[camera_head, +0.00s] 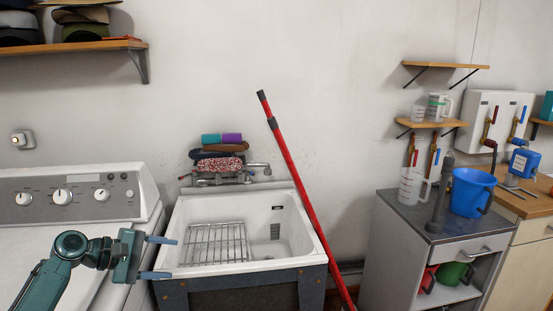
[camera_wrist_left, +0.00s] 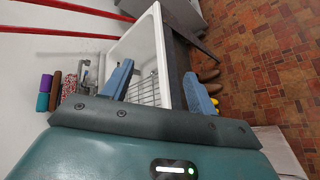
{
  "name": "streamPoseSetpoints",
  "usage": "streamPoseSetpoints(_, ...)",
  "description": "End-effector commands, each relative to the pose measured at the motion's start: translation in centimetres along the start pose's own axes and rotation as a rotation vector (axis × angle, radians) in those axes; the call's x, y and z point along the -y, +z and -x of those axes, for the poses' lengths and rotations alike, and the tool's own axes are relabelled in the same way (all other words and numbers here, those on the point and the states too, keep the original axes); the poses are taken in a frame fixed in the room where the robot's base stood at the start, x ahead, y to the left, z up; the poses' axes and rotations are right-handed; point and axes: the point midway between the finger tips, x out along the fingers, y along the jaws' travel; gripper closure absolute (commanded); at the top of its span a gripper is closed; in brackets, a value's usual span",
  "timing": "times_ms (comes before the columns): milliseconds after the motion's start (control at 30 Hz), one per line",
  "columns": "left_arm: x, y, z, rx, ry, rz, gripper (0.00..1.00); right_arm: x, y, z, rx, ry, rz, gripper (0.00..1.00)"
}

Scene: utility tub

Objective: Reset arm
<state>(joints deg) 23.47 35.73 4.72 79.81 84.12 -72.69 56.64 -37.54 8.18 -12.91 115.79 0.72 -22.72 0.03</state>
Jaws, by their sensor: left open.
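My left gripper (camera_head: 163,257) comes in from the left in the head view, in front of the washing machine's right side and the utility tub's left edge. Its two blue fingers are apart with nothing between them. In the left wrist view the open fingers (camera_wrist_left: 158,88) point toward the white utility tub (camera_wrist_left: 149,43), with its wire rack (camera_wrist_left: 146,90) partly between them. In the head view the tub (camera_head: 293,223) holds the wire rack (camera_head: 214,244) on its left side. My right gripper is not in view.
A white washing machine (camera_head: 72,197) stands left of the tub. A red pole (camera_head: 290,165) leans on the wall at the tub's right. A grey cabinet (camera_head: 400,248) bears a blue bucket (camera_head: 470,191). Rolled towels (camera_head: 220,164) sit behind the tub. Brown shoes (camera_wrist_left: 209,81) lie on the tiled floor.

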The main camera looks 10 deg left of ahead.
Motion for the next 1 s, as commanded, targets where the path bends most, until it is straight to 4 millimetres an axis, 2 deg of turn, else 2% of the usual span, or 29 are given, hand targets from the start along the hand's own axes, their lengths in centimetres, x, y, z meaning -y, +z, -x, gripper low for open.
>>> streamPoseSetpoints(33,-0.5,2.2,-2.9,0.066,0.010,0.002,0.42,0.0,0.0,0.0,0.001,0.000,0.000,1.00)
streamPoseSetpoints(100,-1.1,5.0,-6.1,0.140,0.014,-0.001,0.42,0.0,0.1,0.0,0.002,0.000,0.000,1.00)
streamPoseSetpoints(300,-3.1,13.0,-13.0,0.322,0.017,-0.027,0.42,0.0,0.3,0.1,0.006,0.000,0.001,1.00)
streamPoseSetpoints(400,-2.9,8.6,-13.3,0.106,0.028,-0.203,0.42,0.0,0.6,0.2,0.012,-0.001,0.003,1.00)
streamPoseSetpoints(533,-3.6,3.7,-13.2,-0.160,0.020,-0.479,0.42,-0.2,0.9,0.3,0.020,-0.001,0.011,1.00)
streamPoseSetpoints(700,-6.0,-2.3,-10.9,-0.537,-0.058,-0.934,0.42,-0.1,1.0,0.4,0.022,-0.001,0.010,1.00)
streamPoseSetpoints(833,-8.3,-4.9,-8.5,-0.775,-0.157,-1.271,0.42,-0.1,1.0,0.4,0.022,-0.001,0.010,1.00)
streamPoseSetpoints(1000,-11.2,-6.0,-5.8,-1.008,-0.302,-1.644,0.42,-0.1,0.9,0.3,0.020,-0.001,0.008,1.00)
